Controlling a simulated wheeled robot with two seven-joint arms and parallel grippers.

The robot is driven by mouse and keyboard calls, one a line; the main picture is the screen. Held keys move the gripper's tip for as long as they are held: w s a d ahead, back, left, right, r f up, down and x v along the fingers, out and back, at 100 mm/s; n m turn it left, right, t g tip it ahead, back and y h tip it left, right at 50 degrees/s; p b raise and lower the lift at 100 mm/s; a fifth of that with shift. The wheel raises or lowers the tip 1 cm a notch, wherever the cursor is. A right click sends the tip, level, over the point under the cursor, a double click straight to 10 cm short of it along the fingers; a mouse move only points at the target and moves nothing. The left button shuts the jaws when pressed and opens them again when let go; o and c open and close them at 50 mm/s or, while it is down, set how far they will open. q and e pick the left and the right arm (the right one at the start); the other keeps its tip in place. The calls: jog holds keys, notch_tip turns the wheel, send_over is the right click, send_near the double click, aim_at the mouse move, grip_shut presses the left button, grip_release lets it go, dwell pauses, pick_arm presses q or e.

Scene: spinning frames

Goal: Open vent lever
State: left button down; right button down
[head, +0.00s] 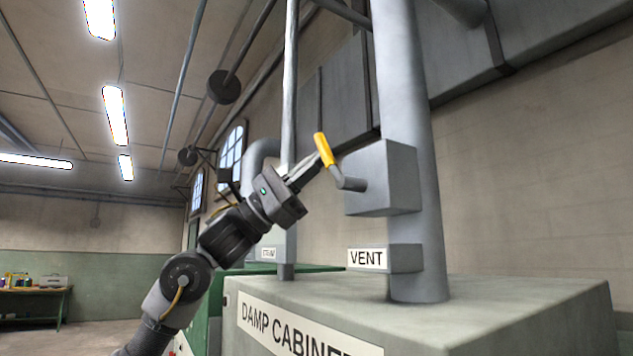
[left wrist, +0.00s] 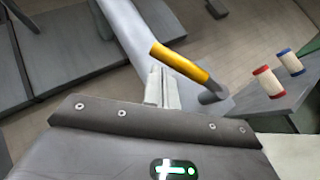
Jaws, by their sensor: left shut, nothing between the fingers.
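The vent lever has a yellow handle (head: 324,150) on a short grey crank (head: 350,184). The crank comes out of a grey box (head: 385,180) on the vertical vent pipe (head: 408,240). The handle points up and leans slightly left in the head view. In the left wrist view the yellow handle (left wrist: 182,64) lies just past the fingertips. My left gripper (head: 312,164) is shut and empty, with its tips right beside the handle; I cannot tell whether they touch it. The fingers also show shut in the left wrist view (left wrist: 158,78). My right gripper is not in view.
A "VENT" label (head: 367,259) sits low beside the pipe. The damp cabinet (head: 500,300) stands below. A thinner pipe (head: 291,90) rises left of the box. In the left wrist view, a red-ended spool (left wrist: 268,82) and a blue-ended spool (left wrist: 290,62) stand at the right.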

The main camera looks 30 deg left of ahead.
aim_at(318, 143)
pick_arm(q)
jog(key=shift+s+d+r, duration=0.4)
jog(key=shift+s+r, duration=0.05)
jog(key=shift+r, duration=0.1)
jog(key=shift+s+d+r, duration=0.35)
jog(key=shift+s+r, duration=0.05)
jog(key=shift+r, duration=0.15)
jog(key=shift+s+d+r, duration=0.2)
jog(key=shift+s+d, duration=0.05)
jog(key=shift+s+a, duration=0.1)
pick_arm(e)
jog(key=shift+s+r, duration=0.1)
